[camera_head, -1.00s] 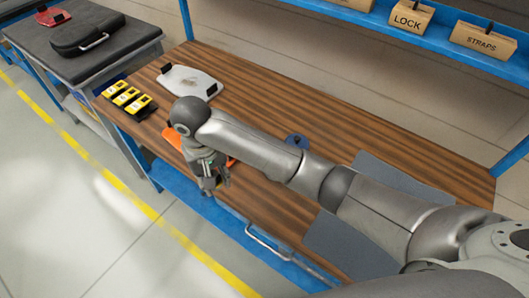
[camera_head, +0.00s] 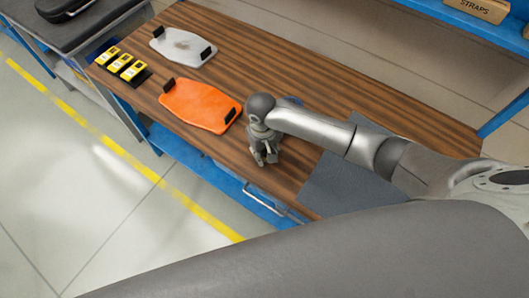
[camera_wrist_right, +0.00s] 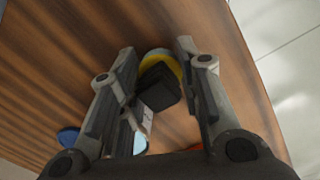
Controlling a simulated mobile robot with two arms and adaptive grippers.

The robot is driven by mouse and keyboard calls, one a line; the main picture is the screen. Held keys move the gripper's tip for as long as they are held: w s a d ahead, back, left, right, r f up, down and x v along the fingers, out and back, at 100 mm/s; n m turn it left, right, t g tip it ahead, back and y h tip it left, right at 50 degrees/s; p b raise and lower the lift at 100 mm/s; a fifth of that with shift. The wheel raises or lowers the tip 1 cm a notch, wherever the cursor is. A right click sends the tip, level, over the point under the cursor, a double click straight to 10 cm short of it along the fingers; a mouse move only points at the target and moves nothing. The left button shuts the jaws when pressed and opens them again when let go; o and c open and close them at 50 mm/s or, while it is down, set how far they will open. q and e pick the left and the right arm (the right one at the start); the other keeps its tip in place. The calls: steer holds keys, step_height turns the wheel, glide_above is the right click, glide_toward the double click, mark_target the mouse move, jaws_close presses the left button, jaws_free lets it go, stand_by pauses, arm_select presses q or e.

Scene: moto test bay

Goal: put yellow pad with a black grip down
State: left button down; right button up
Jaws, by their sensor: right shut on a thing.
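The yellow pad (camera_wrist_right: 174,62) with its black grip (camera_wrist_right: 160,90) is between the fingers of my right gripper (camera_wrist_right: 158,82) in the right wrist view. The gripper is shut on it, with the wooden table top behind. In the head view my right gripper (camera_head: 264,160) is low over the workbench (camera_head: 335,105), right of the orange plate. The pad cannot be made out there, and I cannot tell whether it touches the table. My left gripper is not in view.
The orange plate (camera_head: 197,104) and a pale grey plate (camera_head: 180,46) lie on the bench, each with black end pieces. Three yellow-and-black blocks (camera_head: 121,62) stand at the left edge. A grey mat (camera_head: 340,187) lies to the right. A blue item (camera_head: 293,100) is partly behind my arm.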

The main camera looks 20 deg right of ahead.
steer(key=shift+f, duration=0.8)
steer(key=shift+a, duration=0.1)
steer(key=shift+f, duration=0.15)
steer(key=o, duration=0.9)
steer(key=r, duration=0.8)
steer(key=r+b, duration=0.1)
steer(key=r, duration=0.3)
steer(key=shift+a+r, duration=0.15)
steer(key=shift+a, duration=0.1)
